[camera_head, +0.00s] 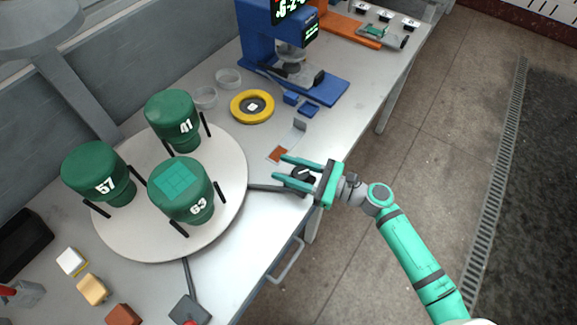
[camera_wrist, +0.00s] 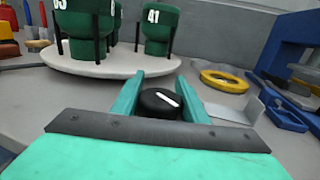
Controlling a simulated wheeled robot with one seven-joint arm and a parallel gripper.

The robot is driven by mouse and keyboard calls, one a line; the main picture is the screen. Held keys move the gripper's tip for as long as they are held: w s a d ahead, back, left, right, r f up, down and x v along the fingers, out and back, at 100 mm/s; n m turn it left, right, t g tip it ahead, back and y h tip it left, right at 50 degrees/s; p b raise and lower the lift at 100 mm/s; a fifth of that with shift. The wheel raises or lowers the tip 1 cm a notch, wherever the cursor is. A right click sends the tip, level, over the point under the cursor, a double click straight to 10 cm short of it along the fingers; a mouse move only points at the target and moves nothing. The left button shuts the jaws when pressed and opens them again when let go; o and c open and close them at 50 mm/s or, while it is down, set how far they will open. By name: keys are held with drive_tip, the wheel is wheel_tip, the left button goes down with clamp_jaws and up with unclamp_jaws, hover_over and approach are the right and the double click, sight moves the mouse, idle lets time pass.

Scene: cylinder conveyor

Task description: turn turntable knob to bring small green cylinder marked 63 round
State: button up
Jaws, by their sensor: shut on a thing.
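The round white turntable (camera_head: 135,228) stands on the bench and carries three green cylinders. The cylinder marked 63 (camera_head: 183,192) is at the near right, with a lighter green square grid on its top. The cylinder marked 57 (camera_head: 97,174) is at the left and the one marked 41 (camera_head: 174,122) at the back. The wrist view shows the turntable (camera_wrist: 110,66) beyond the fingers. The black knob (camera_wrist: 160,104) with a white line sits between the fingers of my gripper (camera_head: 290,170), which is shut on it at the bench's right edge.
A yellow ring (camera_head: 252,107), clear dishes (camera_head: 206,97) and a blue press-like machine (camera_head: 258,40) stand toward the back. A bent metal plate (camera_head: 292,137) lies just beyond my gripper. Small blocks (camera_head: 92,289) lie at the near left. Open floor lies right of the bench.

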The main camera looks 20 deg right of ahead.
drive_tip(key=shift+s+f+g, duration=0.1)
drive_tip(key=shift+g, duration=0.2)
drive_tip(key=o, duration=1)
drive_tip(key=shift+o, duration=0.2)
drive_tip(key=v, duration=1.1)
drive_tip(key=shift+f, duration=0.1)
